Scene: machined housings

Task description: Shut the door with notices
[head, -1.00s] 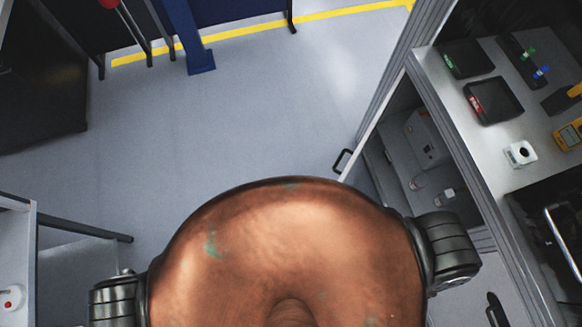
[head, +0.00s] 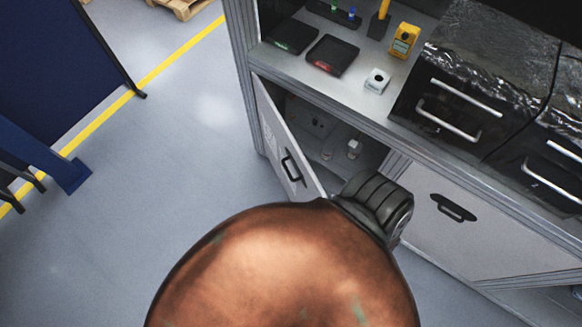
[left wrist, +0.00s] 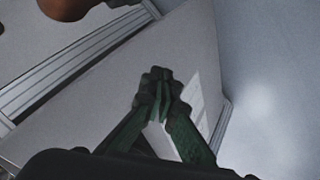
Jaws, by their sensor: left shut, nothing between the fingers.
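The cabinet door with notices (head: 292,150) stands open under the workbench at a wide angle, swung out over the floor. It has a black bar handle (head: 292,167), and small printed notices (head: 268,136) near its hinge side. In the left wrist view, a pale panel (left wrist: 100,100), apparently this door, fills the middle, with white sheets (left wrist: 198,100) on it. My left gripper (left wrist: 161,78) is shut and empty, in front of the panel near the sheets. I cannot tell whether it touches. Neither gripper shows in the head view.
The open compartment (head: 325,130) holds a few small fittings. A closed door (head: 440,235) is to its right. The benchtop (head: 290,68) carries black trays, a yellow meter (head: 404,40) and dark drawers (head: 450,110). The floor (head: 190,150) left of the door is clear.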

